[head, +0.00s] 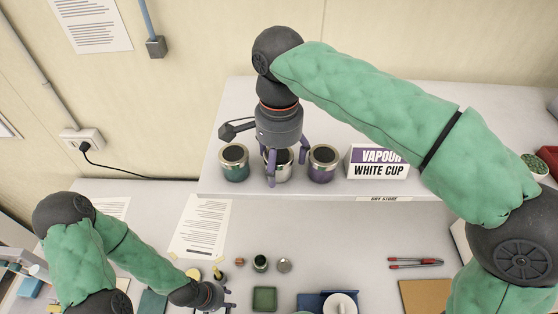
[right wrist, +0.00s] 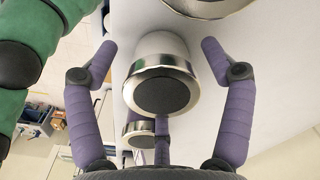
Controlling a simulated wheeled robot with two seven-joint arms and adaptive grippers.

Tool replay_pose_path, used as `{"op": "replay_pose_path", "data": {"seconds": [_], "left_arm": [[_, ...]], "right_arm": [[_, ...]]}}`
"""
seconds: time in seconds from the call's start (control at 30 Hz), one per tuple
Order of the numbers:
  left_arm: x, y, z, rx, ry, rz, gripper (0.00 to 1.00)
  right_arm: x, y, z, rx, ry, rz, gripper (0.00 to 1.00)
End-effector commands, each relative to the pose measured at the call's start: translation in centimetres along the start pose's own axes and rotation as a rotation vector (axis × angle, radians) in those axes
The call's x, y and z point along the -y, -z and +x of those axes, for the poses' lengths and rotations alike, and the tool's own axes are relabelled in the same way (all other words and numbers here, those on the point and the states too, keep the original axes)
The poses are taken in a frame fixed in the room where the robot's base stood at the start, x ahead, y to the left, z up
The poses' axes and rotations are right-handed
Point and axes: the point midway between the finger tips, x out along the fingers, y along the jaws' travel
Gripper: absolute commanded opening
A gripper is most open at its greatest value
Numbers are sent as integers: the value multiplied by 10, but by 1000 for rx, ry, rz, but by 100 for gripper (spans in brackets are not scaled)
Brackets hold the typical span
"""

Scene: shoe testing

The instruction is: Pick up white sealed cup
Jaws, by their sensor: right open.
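The white sealed cup (head: 284,174) stands on the raised shelf between a green cup (head: 234,172) and a purple cup (head: 322,172). It has a dark round lid with a metal rim. My right gripper (head: 286,160) is above and around it, fingers spread, and partly hides it. In the right wrist view the white cup (right wrist: 158,48) lies between the open fingers of the right gripper (right wrist: 157,48), with gaps on both sides. My left gripper (head: 226,299) is low over the lower table; its fingers are too small to judge.
A sign reading "VAPOUR WHITE CUP" (head: 378,170) stands right of the purple cup. The shelf (head: 215,186) has a front edge above the lower table.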

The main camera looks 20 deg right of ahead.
Motion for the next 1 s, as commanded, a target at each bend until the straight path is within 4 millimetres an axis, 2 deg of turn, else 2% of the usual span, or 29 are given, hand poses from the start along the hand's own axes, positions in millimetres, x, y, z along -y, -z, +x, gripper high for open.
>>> {"op": "replay_pose_path", "data": {"seconds": [0.3,0.5,0.53,0.83,1.0], "left_arm": [[0,0,0,0,0,0,40],[0,0,0,0,0,0,40],[0,0,0,0,0,0,40],[0,0,0,0,0,0,40],[1,0,2,0,0,0,40]], "right_arm": [[0,0,6,0,0,0,82],[0,0,6,0,0,0,25],[0,0,6,0,0,0,21],[0,0,5,0,0,0,21],[1,0,-3,0,2,-1,21]]}}
